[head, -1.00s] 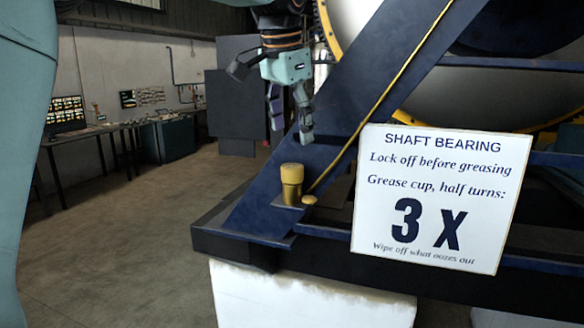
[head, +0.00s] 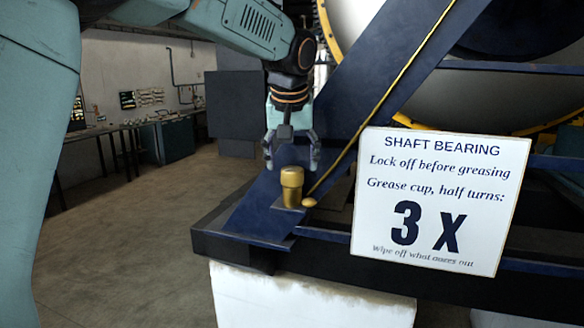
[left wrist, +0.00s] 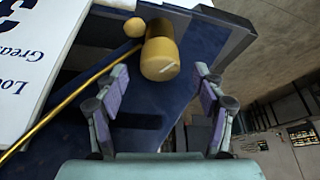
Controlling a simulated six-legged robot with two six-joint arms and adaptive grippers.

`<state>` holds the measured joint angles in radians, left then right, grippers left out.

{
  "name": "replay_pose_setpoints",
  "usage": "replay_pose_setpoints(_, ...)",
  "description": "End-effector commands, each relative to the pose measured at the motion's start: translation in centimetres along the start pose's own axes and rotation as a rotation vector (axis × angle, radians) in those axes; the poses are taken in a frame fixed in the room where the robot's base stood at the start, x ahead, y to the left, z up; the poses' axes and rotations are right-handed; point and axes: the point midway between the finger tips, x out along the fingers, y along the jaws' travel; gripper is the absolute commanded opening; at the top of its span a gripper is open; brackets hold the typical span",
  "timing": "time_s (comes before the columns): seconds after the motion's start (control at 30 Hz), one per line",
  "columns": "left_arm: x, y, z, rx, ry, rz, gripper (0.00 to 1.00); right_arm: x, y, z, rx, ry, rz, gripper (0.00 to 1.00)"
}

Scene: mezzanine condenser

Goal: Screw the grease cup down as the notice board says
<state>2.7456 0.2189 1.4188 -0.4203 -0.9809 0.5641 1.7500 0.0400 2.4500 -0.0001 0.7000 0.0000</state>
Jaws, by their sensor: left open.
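The brass-yellow grease cup (head: 291,186) stands upright on the blue frame of the machine. In the left wrist view the grease cup (left wrist: 160,58) shows its round cap with a pale mark on it, beyond the fingertips. My left gripper (head: 292,164) is open and empty, pointing down just above the cup. In the left wrist view its two fingers (left wrist: 162,78) stand apart, one on each side of the cup's line. The white notice board (head: 440,200) reads "SHAFT BEARING", "Lock off before greasing", "Grease cup, half turns: 3 X", "Wipe off what oozes out". My right gripper does not show.
A thin yellow pipe (head: 385,95) runs down the sloping blue beam (head: 365,85) to a small yellow knob (head: 309,202) right beside the cup. The board stands close on the right. Open floor (head: 130,240) lies to the left, with a workbench (head: 100,131) behind.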

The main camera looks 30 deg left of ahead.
Motion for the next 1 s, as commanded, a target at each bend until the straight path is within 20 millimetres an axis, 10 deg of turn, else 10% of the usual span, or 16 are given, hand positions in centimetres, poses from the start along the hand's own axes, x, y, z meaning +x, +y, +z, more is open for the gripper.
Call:
replay_pose_setpoints(0.57,2.9,0.0,0.0,0.001,0.0,0.0,0.69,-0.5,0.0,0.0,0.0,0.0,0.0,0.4)
replay_pose_setpoints(1.0,2.9,0.0,0.0,0.001,0.0,0.0,0.32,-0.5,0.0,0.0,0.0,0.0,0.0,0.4)
